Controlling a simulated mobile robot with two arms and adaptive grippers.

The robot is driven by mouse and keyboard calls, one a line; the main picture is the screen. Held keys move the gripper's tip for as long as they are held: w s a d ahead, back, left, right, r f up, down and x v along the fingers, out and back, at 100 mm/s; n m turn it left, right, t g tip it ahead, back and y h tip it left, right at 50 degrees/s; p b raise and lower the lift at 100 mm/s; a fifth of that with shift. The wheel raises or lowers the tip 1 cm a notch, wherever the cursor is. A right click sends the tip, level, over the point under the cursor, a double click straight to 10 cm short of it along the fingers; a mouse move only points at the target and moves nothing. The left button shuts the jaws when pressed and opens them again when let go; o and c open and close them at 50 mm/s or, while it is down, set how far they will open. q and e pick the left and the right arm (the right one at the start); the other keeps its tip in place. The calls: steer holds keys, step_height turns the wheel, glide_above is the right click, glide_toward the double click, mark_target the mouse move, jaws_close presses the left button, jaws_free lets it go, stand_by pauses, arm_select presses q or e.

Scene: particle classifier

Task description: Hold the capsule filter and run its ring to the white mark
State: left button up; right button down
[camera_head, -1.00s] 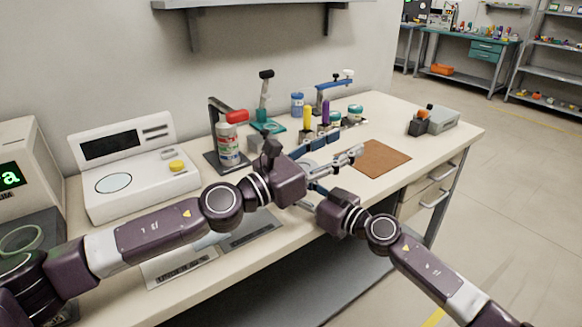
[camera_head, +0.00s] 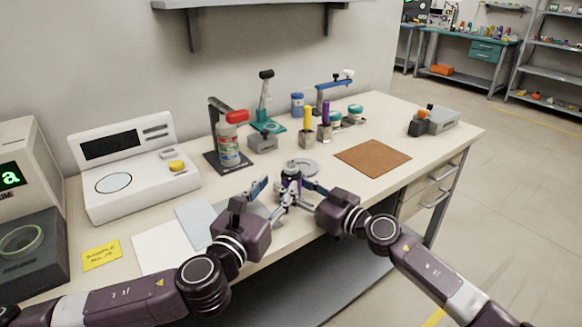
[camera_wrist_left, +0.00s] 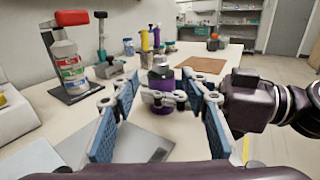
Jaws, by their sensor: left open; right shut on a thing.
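The capsule filter (camera_head: 291,173) is a small upright cylinder with a grey-and-dark top and a purple body. It also shows in the left wrist view (camera_wrist_left: 161,78), with purple visible below the fingers. My right gripper (camera_head: 291,196) is shut on it from the right, and its silver fingers cross the body in the left wrist view (camera_wrist_left: 163,98). My left gripper (camera_head: 268,198) is open and empty, left of the filter. In the left wrist view its blue pads (camera_wrist_left: 160,110) stand wide apart, with the filter ahead between them. The ring and white mark cannot be made out.
A grey round disc (camera_head: 305,167) lies behind the filter. A stand with a red-capped bottle (camera_head: 229,145), a grey block (camera_head: 262,143) and yellow and purple-handled tools (camera_head: 308,128) stand farther back. A brown mat (camera_head: 373,157) lies clear at right.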

mark_target(288, 170)
arm_select(q)
steer(key=x, duration=0.9)
steer(key=shift+w+d, duration=0.1)
steer(key=shift+w, duration=0.15)
jaws_close()
steer(key=shift+m+h, duration=0.3)
